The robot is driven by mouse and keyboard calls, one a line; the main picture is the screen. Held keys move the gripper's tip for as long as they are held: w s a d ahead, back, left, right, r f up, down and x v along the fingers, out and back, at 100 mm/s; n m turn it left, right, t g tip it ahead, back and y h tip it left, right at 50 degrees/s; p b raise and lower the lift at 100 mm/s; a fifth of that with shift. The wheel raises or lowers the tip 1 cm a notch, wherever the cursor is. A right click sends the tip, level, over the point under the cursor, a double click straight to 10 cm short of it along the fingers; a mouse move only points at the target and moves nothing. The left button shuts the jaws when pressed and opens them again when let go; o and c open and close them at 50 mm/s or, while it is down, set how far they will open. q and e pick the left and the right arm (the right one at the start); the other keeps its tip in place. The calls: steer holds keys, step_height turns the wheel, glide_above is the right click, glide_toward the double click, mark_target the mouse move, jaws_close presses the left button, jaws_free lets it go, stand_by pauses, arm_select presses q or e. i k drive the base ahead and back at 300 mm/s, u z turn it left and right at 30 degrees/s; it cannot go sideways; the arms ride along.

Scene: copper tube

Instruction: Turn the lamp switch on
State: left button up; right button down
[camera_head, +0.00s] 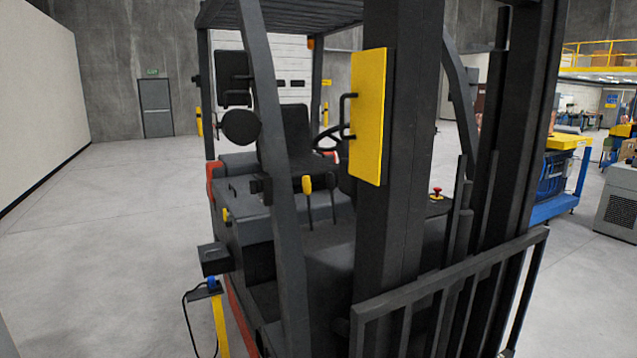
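I cannot pick out a lamp or a lamp switch for certain. A dark forklift (320,245) fills the middle of the view. A yellow panel (368,115) with a black handle-like bracket on its left edge is at its mast. A red mushroom-shaped button (437,191) on a yellow base sits on the forklift's body. A yellow-knobbed lever (307,184) stands by the seat. A black box (214,258) sticks out at the lower left, with a small blue part (212,283) below it. Neither gripper is in view.
A yellow post (221,325) and a black cable (187,315) are at the forklift's lower left. Open concrete floor (95,250) lies to the left. The forklift's front rack (450,275) blocks the lower right. A blue cart (555,205) and a grey unit (617,205) stand right.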

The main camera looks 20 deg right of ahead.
mark_target(255, 186)
steer(key=z, duration=0.15)
steer(key=i, duration=0.15)
steer(key=z, duration=0.2)
steer(key=k, duration=0.55)
steer(key=u, duration=0.6)
steer(key=i, duration=0.5)
steer(key=u, duration=0.45)
steer(key=i, duration=1.35)
steer(key=z, duration=0.7)
